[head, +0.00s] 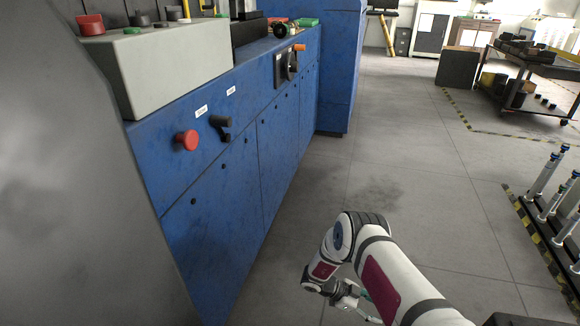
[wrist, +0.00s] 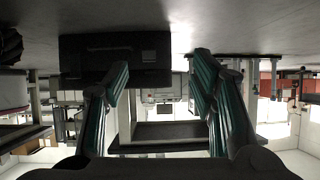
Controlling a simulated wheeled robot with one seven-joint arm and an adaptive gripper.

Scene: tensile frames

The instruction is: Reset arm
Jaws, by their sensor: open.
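My arm reaches in from the bottom right of the head view, white with dark red panels, and bends down at its end. My gripper (head: 352,292) hangs low over the grey floor, to the right of the blue machine (head: 220,180), and partly out of clear sight. In the wrist view my gripper (wrist: 160,85) shows two green-padded fingers spread wide apart. Nothing is between the fingers. The wrist view is upside down, with the floor at the top and the room behind.
The blue machine carries a red knob (head: 187,140) and a dark handle (head: 221,127). A black rack (head: 545,235) with several upright metal pieces stands at the right. A cart (head: 520,95) stands far right. The floor (head: 400,180) between is clear.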

